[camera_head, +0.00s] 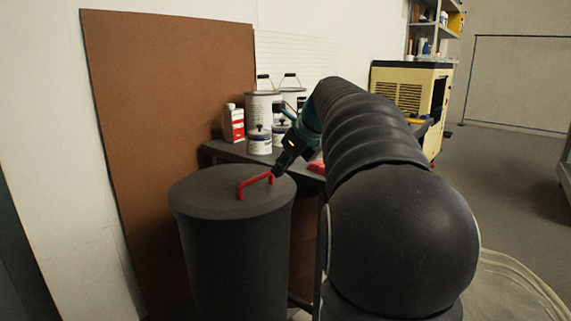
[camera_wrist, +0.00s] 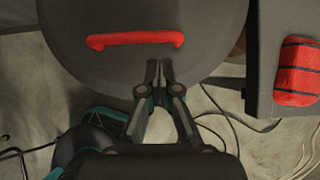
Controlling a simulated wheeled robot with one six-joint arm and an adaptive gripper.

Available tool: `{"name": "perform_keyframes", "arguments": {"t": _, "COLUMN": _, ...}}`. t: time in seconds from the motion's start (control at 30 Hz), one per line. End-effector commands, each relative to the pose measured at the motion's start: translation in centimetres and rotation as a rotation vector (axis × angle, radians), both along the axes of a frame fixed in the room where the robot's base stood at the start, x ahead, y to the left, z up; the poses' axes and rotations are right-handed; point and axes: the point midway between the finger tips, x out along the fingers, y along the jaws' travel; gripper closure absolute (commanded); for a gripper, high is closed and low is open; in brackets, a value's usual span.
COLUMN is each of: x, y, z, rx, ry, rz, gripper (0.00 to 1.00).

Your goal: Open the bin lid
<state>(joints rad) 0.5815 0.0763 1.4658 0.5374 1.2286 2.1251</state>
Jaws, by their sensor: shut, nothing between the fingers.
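A dark grey round bin (camera_head: 238,255) stands in front of me with its lid (camera_head: 205,190) on top. A red bar handle (camera_head: 256,184) is fixed on the lid; it also shows in the wrist view (camera_wrist: 135,38). My gripper (camera_head: 280,171) is at the right end of the handle in the head view. In the wrist view its closed fingertips (camera_wrist: 156,66) lie over the near part of the lid, below the right half of the handle, with nothing between them. I cannot tell whether the fingertips touch the lid. The lid lies flat on the bin.
A dark table (camera_head: 228,151) stands behind the bin with paint cans (camera_head: 262,106), a red-and-white bottle (camera_head: 233,124) and a red roll (camera_wrist: 298,72). A brown board (camera_head: 160,120) leans on the wall. Cables (camera_wrist: 225,112) lie on the floor.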

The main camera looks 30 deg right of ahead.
Motion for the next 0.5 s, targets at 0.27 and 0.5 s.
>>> {"name": "perform_keyframes", "arguments": {"t": 0.27, "x": 2.1, "y": 0.8, "z": -3.0, "rx": -0.001, "ry": 0.0, "rz": 0.001, "gripper": 1.0}}
{"name": "perform_keyframes", "arguments": {"t": 0.5, "x": 2.5, "y": 0.9, "z": -3.6, "rx": -0.001, "ry": 0.0, "rz": 0.0, "gripper": 1.0}}
